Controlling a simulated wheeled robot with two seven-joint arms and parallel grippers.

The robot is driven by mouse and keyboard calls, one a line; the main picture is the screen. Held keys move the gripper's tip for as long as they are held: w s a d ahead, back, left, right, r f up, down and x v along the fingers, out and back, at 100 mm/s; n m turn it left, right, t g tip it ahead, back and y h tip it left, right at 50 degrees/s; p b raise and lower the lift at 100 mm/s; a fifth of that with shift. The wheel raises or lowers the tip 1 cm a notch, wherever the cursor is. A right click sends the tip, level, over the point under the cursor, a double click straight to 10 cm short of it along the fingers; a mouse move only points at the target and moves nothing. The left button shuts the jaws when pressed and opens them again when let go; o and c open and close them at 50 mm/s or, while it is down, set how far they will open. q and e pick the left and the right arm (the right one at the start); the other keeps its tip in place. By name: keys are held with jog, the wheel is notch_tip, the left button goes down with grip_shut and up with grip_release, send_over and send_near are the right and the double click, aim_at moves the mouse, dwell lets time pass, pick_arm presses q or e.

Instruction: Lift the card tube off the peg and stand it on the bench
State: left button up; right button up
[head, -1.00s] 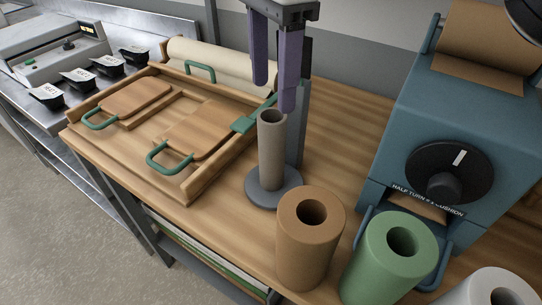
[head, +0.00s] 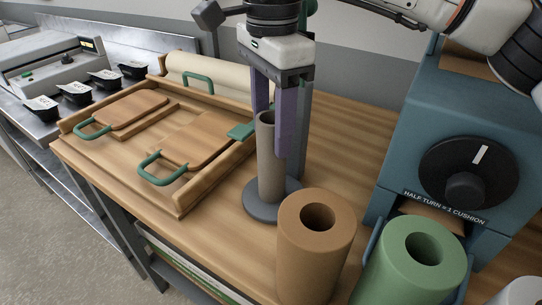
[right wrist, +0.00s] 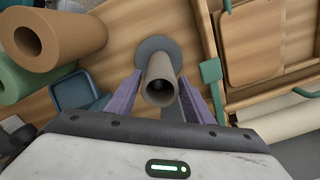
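The card tube (head: 270,165) is a slim grey-brown cylinder, upright over a round grey base (head: 259,211) on the wooden bench (head: 205,210). The peg inside it is hidden; the tube's dark open top shows in the right wrist view (right wrist: 160,70). My right gripper (head: 269,132) points down with its purple fingers on either side of the tube's upper part. In the right wrist view the gripper (right wrist: 160,100) is open, with a gap between each finger and the tube. My left gripper is not in view.
A grey post (head: 300,140) stands right behind the tube. A brown roll (head: 310,255) and a green roll (head: 410,275) stand in front and to the right. A blue machine with a black dial (head: 465,170) is at right, a wooden tray (head: 190,195) at left.

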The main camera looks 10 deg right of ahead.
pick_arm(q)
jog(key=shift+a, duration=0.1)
pick_arm(e)
jog(key=c, duration=0.5)
jog(key=shift+r, duration=0.1)
